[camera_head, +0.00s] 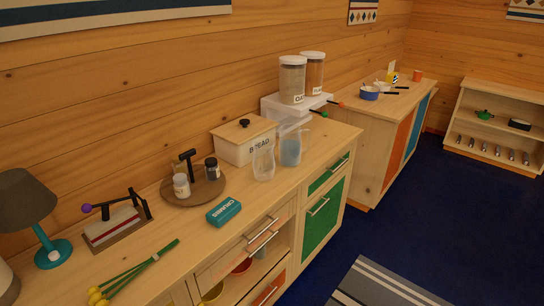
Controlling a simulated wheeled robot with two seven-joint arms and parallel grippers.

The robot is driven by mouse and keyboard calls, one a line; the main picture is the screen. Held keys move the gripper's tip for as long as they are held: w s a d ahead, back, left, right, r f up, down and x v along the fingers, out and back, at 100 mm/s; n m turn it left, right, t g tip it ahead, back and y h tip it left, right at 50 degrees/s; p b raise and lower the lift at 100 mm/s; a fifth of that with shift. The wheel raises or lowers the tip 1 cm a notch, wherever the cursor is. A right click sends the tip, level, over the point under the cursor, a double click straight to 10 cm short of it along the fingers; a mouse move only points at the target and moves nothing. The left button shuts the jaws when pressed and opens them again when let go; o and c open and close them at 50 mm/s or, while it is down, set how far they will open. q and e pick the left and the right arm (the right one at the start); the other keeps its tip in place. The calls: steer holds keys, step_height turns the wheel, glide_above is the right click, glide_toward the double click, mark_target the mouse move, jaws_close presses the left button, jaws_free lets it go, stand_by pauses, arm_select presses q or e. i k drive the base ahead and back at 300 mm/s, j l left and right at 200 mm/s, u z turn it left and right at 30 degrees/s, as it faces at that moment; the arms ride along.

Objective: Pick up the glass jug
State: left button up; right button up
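Two clear vessels stand upright side by side on the near wooden counter (215,240), in front of the bread box. The left one is a clear, empty-looking glass vessel (263,162) with a narrower middle, near the counter's front edge. The right one is a clear vessel (291,149) with something bluish in it or behind it. Neither of my grippers is in view.
A cream bread box (239,147) stands behind the vessels. A white stand (288,108) with two canisters is to the right. A teal packet (224,212) and a round wooden tray (170,194) lie left. Blue floor (400,220) is open in front.

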mark_target(290, 142)
steer(key=i+l, duration=1)
steer(key=l+u, duration=0.05)
steer(key=l, duration=0.05)
